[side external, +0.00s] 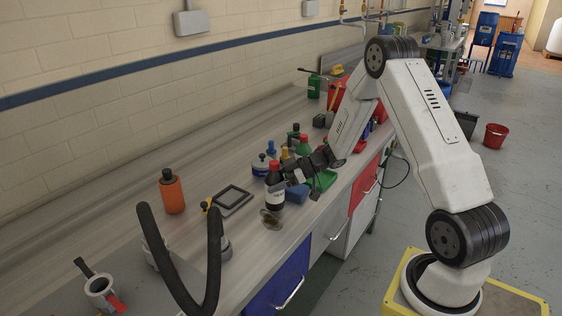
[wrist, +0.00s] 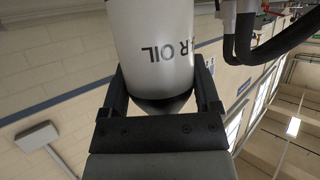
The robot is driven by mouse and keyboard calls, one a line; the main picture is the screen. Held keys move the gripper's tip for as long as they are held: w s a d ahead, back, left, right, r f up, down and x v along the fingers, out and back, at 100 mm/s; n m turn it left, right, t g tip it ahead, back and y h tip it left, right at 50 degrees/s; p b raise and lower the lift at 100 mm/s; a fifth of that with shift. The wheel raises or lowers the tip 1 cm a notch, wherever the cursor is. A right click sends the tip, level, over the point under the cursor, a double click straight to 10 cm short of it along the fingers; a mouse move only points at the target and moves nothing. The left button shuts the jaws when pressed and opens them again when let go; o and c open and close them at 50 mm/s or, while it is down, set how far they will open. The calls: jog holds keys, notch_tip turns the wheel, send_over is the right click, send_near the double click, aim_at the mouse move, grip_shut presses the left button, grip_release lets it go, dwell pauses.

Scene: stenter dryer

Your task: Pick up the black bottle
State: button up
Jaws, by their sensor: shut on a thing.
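The black bottle (side external: 274,182) has a red cap and a white label, and stands near the front edge of the bench in the side view. My gripper (side external: 284,186) reaches it from the right and is shut on it. In the wrist view the bottle (wrist: 150,48) fills the space between the two fingers of my gripper (wrist: 162,100). Its white label shows part of the word "OIL", and its dark end lies near the palm. Whether the bottle's base touches the bench cannot be told.
The grey bench (side external: 120,222) runs along the wall. A small round dish (side external: 270,220) lies just in front of the bottle. A black square frame (side external: 232,200) and an orange bottle (side external: 172,192) stand to the left.

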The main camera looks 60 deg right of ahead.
jog(key=s+a+r, duration=0.3)
jog(key=s+r, duration=0.8)
jog(key=s, duration=0.2)
jog(key=shift+s+a, duration=0.15)
jog(key=shift+s, duration=0.2)
dwell(0.4)
